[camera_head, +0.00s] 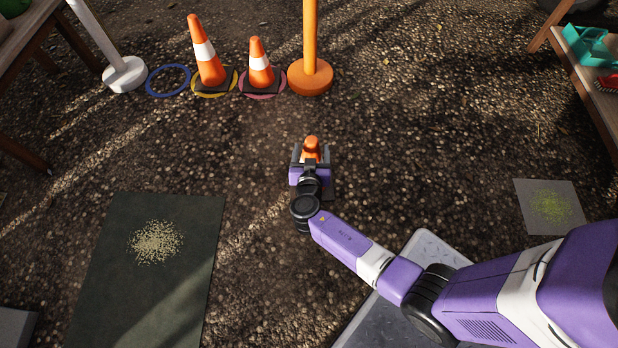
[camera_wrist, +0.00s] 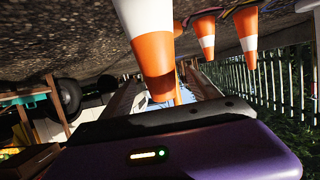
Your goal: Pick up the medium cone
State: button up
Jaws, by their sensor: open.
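An orange cone (camera_head: 311,144) stands on the gravel in the middle of the head view, its lower part hidden by my gripper. My gripper (camera_head: 311,157) is open, with its fingers on either side of this cone; I cannot tell whether they touch it. In the wrist view, which looks upside down, this cone (camera_wrist: 158,60) is close, with a white band and its tip toward my purple gripper body. Two more orange-and-white cones stand at the back: a taller one (camera_head: 207,66) and a shorter one (camera_head: 260,70). Which cone is the medium one is not certain.
The back cones stand on yellow and pink rings; a blue ring (camera_head: 149,79) is empty. An orange post (camera_head: 310,40) and a white post (camera_head: 96,38) flank them. Tables stand at both upper corners. A dark mat (camera_head: 100,290) lies at left. Gravel around my gripper is clear.

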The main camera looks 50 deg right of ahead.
jog(key=b+x, duration=0.1)
jog(key=x, duration=0.4)
jog(key=shift+w+d+f+b, duration=0.2)
jog(key=shift+d+f+b, duration=0.05)
jog(key=shift+b, duration=0.1)
jog(key=shift+c, duration=0.4)
jog(key=shift+r, duration=0.1)
grip_shut()
